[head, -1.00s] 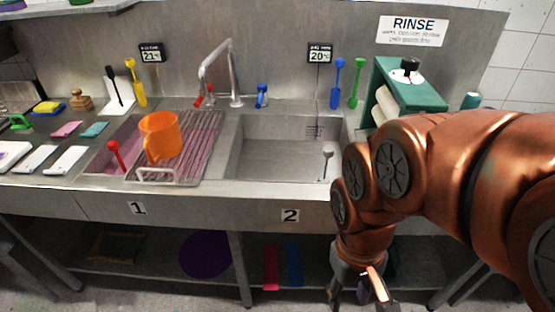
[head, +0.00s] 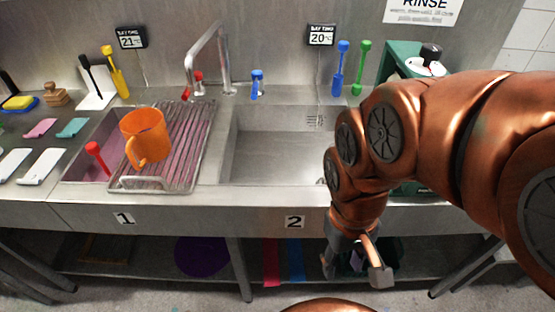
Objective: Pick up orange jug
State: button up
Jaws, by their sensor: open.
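The orange jug (head: 146,136) stands upright on the wire drying rack (head: 207,140) over the left sink, with its handle toward the front left. My gripper (head: 352,274) hangs at the lower right, in front of the bench and below its front edge. Its fingers are apart and hold nothing that I can see. It is well to the right of the jug and lower than it.
A red-handled tool (head: 97,152) leans in the left sink (head: 80,170) beside the rack. A tap (head: 217,58) rises behind, between the sinks. The right sink (head: 272,150) looks mostly empty; my arm hides its right side. White cards (head: 42,165) lie at the left.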

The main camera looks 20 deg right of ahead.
aim_at(145, 130)
jog(key=u, duration=0.5)
jog(key=k, duration=1.15)
jog(key=u, duration=0.8)
jog(key=i, duration=1.35)
jog(key=u, duration=0.15)
